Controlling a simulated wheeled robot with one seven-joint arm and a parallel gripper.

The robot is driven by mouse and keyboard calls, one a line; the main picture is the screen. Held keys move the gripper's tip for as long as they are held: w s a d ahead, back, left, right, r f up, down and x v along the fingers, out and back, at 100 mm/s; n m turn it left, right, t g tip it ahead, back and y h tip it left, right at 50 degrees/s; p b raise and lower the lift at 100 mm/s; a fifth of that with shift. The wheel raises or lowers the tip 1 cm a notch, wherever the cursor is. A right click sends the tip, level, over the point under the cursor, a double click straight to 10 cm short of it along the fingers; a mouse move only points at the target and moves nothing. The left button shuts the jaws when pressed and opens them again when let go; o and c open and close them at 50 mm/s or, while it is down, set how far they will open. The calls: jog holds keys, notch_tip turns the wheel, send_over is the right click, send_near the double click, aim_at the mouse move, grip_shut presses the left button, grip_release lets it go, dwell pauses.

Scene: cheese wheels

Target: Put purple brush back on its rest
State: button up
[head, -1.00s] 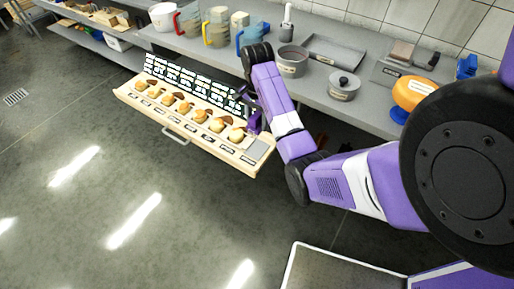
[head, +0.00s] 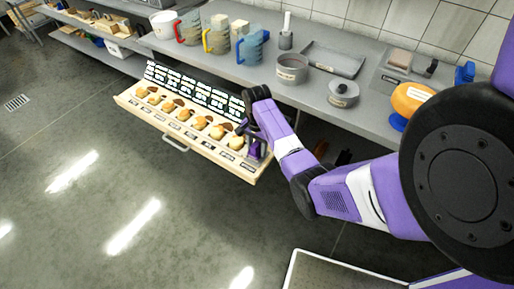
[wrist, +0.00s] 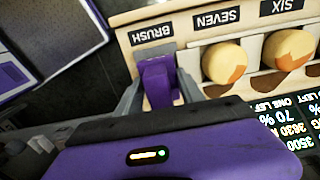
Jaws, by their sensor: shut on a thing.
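The purple brush (wrist: 158,82) is between the two grey fingers of my gripper (wrist: 160,90) in the wrist view. My gripper is shut on it. The brush is at the slot labelled BRUSH, the rest (wrist: 153,33), beside the slot labelled SEVEN. In the head view the brush (head: 255,151) is at the right end of the pale wooden drawer tray (head: 215,157), under my gripper (head: 251,135). The brush and gripper cover most of the rest. I cannot tell whether the brush touches it.
Several round cheeses (head: 201,123) sit in the tray's labelled slots, left of the brush. A dark board with bright text (head: 190,88) stands behind them. A shelf (head: 270,75) above holds jugs, a grey pot (head: 292,68) and an orange wheel (head: 411,97). The floor in front is clear.

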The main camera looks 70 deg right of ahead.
jog(key=shift+f, duration=0.15)
jog(key=o, duration=1.2)
